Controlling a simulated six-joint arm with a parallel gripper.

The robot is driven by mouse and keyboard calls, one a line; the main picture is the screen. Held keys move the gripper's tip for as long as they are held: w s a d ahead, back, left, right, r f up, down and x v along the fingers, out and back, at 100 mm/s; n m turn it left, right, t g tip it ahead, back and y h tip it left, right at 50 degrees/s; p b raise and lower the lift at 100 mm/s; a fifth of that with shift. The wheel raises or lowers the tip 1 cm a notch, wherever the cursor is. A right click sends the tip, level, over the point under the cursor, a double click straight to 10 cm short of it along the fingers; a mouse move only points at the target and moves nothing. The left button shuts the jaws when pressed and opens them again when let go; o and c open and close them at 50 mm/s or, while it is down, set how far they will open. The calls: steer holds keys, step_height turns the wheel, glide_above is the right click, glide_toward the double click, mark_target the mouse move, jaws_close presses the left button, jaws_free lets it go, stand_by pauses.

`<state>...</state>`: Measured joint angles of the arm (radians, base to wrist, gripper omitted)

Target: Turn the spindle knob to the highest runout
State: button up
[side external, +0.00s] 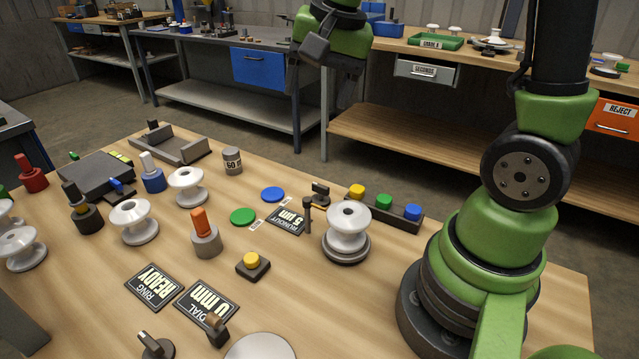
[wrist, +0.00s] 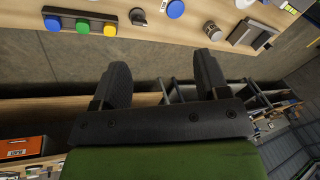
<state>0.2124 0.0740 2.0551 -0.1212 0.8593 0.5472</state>
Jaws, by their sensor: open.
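A white insulator (side external: 347,226) stands upright on a round grey spindle base (side external: 346,249) in the side external view. A dark post (side external: 308,216) stands beside it. The upside-down runout card (side external: 287,220) seems to read 5 µm. I cannot tell which part is the spindle knob. My gripper (side external: 345,88) is raised beyond the far edge of the table, well away from the spindle. In the wrist view its two dark fingers (wrist: 163,80) are spread with nothing between them. The spindle does not show in the wrist view.
Yellow, green and blue buttons on a block (side external: 384,203) are right of the spindle. A blue disc (side external: 272,194), a green disc (side external: 242,216) and a yellow button (side external: 252,262) lie left of it. White insulators (side external: 133,222) and coloured-handled tools (side external: 205,235) crowd the left.

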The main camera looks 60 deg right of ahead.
steer(key=w+d+f+m+g, duration=0.2)
steer(key=w+d+f+m, duration=0.15)
steer(key=f, duration=0.25)
steer(key=m+g, duration=0.1)
steer(key=m, duration=0.1)
glide_above(320, 185)
step_height(320, 185, down, 7)
steer(key=shift+m, duration=0.25)
step_height(320, 185, down, 10)
steer(key=shift+s+f, duration=0.1)
steer(key=shift+f, duration=0.15)
steer(key=c, duration=0.9)
